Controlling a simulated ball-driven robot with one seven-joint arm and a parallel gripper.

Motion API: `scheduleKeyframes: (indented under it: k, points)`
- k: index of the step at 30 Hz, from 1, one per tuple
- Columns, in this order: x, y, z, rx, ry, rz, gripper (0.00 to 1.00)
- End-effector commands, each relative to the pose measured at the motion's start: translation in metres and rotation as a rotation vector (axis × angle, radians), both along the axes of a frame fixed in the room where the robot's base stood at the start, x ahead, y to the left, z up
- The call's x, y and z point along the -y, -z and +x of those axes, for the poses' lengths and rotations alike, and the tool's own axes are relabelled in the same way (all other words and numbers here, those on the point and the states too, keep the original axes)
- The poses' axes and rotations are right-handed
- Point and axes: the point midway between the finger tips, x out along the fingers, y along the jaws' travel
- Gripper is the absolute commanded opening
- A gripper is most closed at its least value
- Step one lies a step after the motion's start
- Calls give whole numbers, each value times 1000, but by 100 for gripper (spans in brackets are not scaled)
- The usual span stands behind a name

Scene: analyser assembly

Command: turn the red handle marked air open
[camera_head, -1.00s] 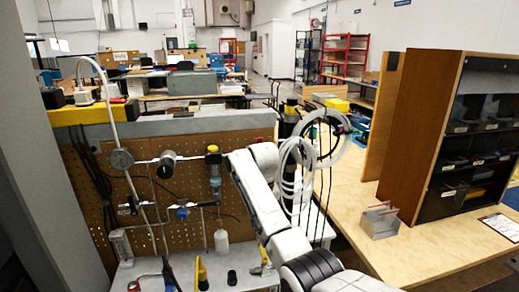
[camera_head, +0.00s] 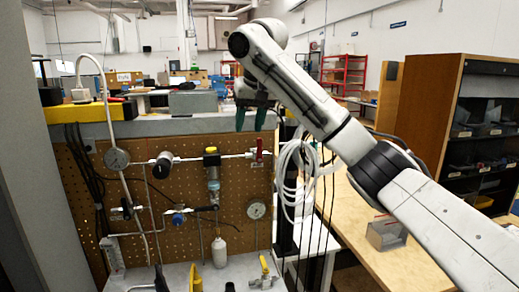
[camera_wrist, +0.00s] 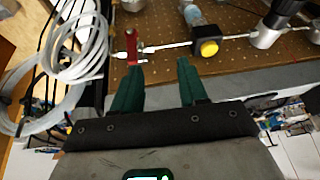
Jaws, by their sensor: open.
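The red handle (camera_head: 260,149) stands upright on a valve at the right end of the upper pipe on the pegboard. In the wrist view the red handle (camera_wrist: 131,46) lies just beyond the tip of the left finger, with a small label not readable here. My gripper (camera_head: 254,118) is above and in front of the top edge of the pegboard, its green fingers pointing down. In the wrist view my gripper (camera_wrist: 160,72) is open, with nothing between the fingers. I cannot tell whether the left finger touches the handle.
A yellow-capped filter unit (camera_head: 212,160) and a pressure gauge (camera_head: 117,159) sit on the same pipe line. Coiled white tubing (camera_head: 297,170) and black cables hang just right of the handle. A second gauge (camera_head: 256,209) is below it. The grey ledge (camera_head: 180,126) runs along the pegboard top.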

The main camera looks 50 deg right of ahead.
Motion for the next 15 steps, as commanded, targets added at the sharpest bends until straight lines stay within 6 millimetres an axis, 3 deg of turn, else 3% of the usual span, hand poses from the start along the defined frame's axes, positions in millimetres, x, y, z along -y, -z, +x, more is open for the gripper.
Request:
scheduleKeyframes:
  k: [3, 7, 11, 15]
  points:
    - [11, -22, -18, -25, 53, -43, 43]
    - [17, -35, -29, -45, 86, -60, 43]
    - [19, -34, -31, -52, 99, -63, 43]
    - [22, -20, -26, -54, 97, -62, 43]
